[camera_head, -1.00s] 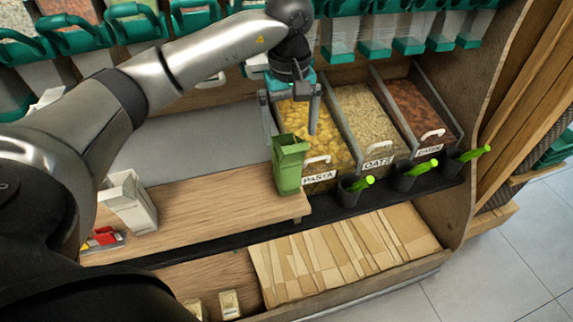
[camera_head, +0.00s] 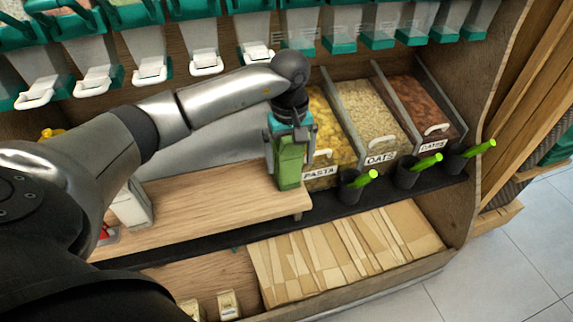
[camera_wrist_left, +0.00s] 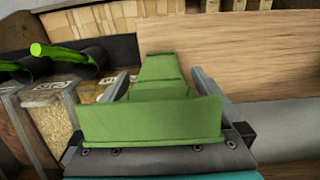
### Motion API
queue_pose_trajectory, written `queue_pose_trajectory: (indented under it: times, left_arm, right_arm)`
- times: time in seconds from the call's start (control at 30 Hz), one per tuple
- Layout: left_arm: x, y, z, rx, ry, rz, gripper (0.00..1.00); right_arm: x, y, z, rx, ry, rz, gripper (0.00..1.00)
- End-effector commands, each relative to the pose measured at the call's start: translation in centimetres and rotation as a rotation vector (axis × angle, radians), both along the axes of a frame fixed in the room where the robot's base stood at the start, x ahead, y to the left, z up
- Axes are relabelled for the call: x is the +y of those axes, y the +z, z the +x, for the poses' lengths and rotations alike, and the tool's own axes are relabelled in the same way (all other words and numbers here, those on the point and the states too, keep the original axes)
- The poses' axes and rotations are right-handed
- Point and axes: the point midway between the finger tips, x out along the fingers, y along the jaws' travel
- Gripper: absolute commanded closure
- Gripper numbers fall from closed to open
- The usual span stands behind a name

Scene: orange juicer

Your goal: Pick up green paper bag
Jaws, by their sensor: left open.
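The green paper bag (camera_head: 289,168) stands upright at the right end of the wooden shelf board in the head view. My left gripper (camera_head: 289,150) has come down over it from above. In the left wrist view the bag (camera_wrist_left: 150,120) fills the space between the two grey fingers (camera_wrist_left: 160,88), one on each side. The fingers are open around the bag; whether either one touches it I cannot tell. My right gripper is not in view.
Bins of pasta, oats (camera_head: 370,125) and dates (camera_head: 418,105) stand right of the bag. Black cups with green-handled scoops (camera_head: 356,186) line the front. A white carton (camera_head: 132,207) stands left on the wooden board (camera_head: 215,205), whose middle is clear. Dispensers hang above.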

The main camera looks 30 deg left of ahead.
Motion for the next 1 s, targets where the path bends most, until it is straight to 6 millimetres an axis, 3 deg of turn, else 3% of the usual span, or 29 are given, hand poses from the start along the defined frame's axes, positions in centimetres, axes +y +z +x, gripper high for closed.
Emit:
queue_pose_trajectory:
  times: [0.37,1.0]
  left_arm:
    - [0.03,-0.51,0.03,-0.001,0.001,0.000,0.02]
    - [0.03,-0.49,0.03,-0.001,0.001,0.000,0.74]
  right_arm:
    - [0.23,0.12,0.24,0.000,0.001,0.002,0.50]
    - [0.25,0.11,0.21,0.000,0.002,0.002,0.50]
